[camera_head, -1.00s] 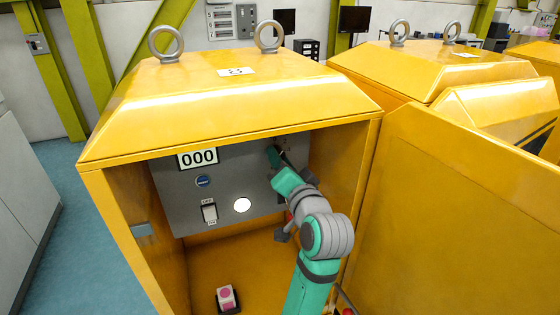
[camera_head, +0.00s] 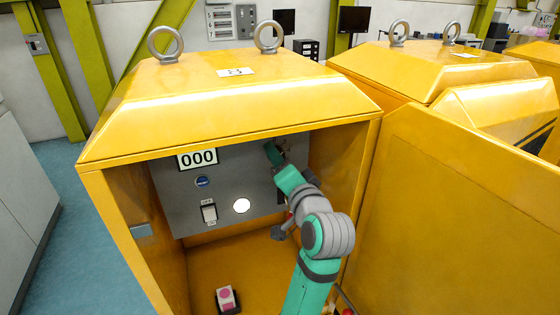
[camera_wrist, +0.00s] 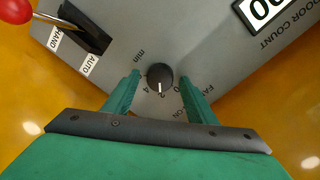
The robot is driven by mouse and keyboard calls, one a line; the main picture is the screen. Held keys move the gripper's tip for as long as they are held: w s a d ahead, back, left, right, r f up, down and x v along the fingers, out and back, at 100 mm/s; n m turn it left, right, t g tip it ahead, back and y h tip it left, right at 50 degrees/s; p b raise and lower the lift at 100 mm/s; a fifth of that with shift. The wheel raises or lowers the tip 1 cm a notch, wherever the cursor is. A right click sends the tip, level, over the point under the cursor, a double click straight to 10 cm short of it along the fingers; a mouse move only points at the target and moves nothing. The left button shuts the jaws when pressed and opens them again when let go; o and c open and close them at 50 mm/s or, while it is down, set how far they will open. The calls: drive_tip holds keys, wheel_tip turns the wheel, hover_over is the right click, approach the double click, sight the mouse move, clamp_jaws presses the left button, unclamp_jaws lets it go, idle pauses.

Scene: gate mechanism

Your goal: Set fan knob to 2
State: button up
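The fan knob (camera_wrist: 160,77) is a small round black dial on the grey panel in the wrist view. Its white mark points down in the picture, at or close to the printed 2. Numbers and the words FAN and min are printed around it. My gripper (camera_wrist: 160,80) is open, with one green finger on each side of the knob and visible gaps between. In the head view my gripper (camera_head: 274,153) is at the upper right of the panel, and the knob is hidden there.
The yellow cabinet (camera_head: 230,100) encloses the grey panel (camera_head: 235,180). A lever switch with a red ball (camera_wrist: 14,10) is at the wrist view's upper left. A pink button box (camera_head: 227,299) stands on the cabinet floor.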

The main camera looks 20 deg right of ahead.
drive_tip(key=shift+a, duration=0.1)
drive_tip(key=s, duration=1.1)
drive_tip(key=shift+r, duration=0.2)
drive_tip(key=shift+w, duration=0.1)
